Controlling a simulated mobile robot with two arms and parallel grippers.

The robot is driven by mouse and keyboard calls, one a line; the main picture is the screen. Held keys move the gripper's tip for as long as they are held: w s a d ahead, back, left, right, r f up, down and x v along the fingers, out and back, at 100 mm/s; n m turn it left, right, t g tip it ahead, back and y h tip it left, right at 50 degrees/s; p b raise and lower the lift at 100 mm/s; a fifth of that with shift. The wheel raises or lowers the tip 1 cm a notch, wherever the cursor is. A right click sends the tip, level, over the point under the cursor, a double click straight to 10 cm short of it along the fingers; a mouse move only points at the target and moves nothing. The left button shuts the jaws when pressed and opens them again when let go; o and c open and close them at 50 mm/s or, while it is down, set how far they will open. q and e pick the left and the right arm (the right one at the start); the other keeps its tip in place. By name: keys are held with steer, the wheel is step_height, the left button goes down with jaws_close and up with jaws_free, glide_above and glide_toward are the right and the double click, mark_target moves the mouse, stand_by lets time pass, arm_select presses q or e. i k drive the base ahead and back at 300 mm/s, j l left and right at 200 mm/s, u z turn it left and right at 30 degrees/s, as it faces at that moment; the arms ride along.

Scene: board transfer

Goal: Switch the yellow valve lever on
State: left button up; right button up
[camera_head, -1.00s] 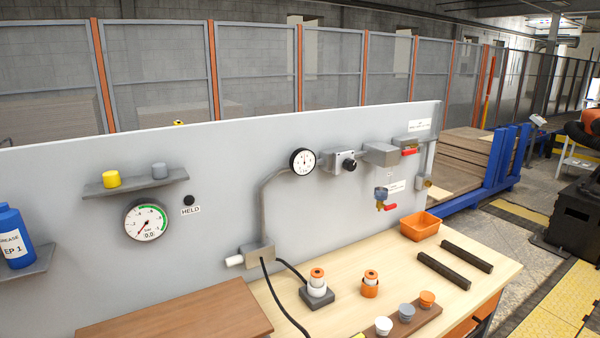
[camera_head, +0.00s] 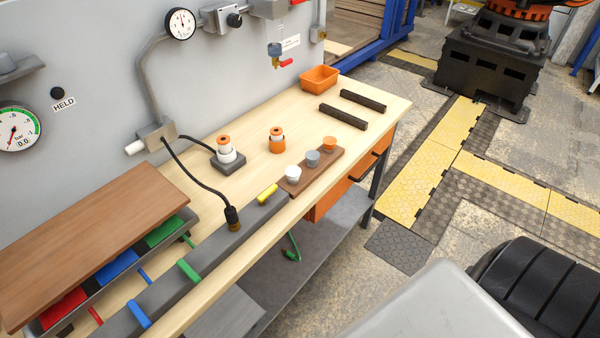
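The yellow valve lever (camera_head: 267,194) sits at the far right end of a long grey bar (camera_head: 212,256) along the bench's front edge. It lies roughly along the bar's length. A green lever (camera_head: 189,271) and a blue lever (camera_head: 138,314) on the same bar lie crosswise to it. A black plug (camera_head: 233,219) on a cable stands on the bar between the green and yellow levers. Neither of my grippers shows in this view.
A brown board (camera_head: 90,235) lies at left above red, blue and green panels. A wooden strip with several small cups (camera_head: 312,159) lies just right of the yellow lever. An orange bin (camera_head: 319,78) and dark bars (camera_head: 343,116) stand farther back. The floor right of the bench is partly clear.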

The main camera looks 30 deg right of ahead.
mark_target(261, 198)
steer(key=z, duration=0.75)
